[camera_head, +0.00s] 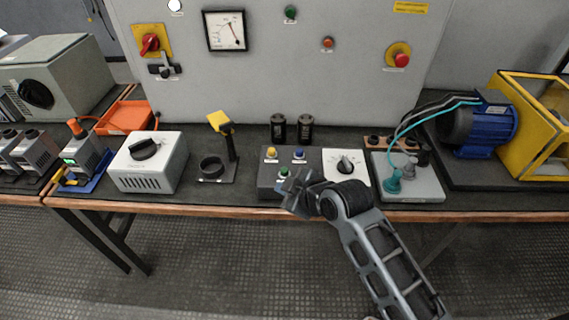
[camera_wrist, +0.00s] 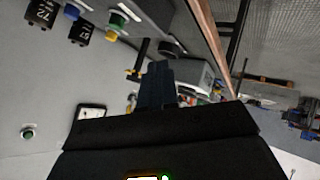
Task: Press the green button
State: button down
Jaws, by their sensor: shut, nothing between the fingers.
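The control box (camera_head: 266,184) at the bench's front edge carries a green button (camera_head: 284,172) at its front middle. A yellow button (camera_head: 271,152) and a blue button (camera_head: 299,153) sit behind it. My gripper (camera_head: 293,190) is shut and empty. In the head view it overlaps the box's front right part, just below and right of the green button; I cannot tell whether they touch. In the tilted wrist view the green button (camera_wrist: 117,20) shows near the top, apart from the shut fingers (camera_wrist: 156,78).
Another green button or lamp (camera_head: 290,12) is on the upright panel (camera_head: 270,80), near an orange one (camera_head: 327,43). Two black cylinders (camera_head: 278,128) stand behind the box. A white knob box (camera_head: 359,184) is right of it, a lamp-like stand (camera_head: 222,150) left.

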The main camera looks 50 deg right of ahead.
jog(key=w+d+r+n+g+p, duration=0.1)
jog(key=w+d+r+n, duration=0.1)
jog(key=w+d+r, duration=0.4)
jog(key=w+d, duration=0.1)
jog(key=d, duration=0.2)
jog(key=shift+r, duration=0.25)
jog(key=shift+f, duration=0.1)
jog(key=b, duration=0.6)
send_over(286, 171)
notch_tip(286, 171, down, 6)
jog(key=shift+s+f, duration=0.1)
jog(key=shift+f, duration=0.1)
jog(key=shift+f+b, duration=0.5)
jog(key=shift+f, duration=0.6)
jog(key=shift+f, duration=0.15)
jog(key=shift+f, duration=0.25)
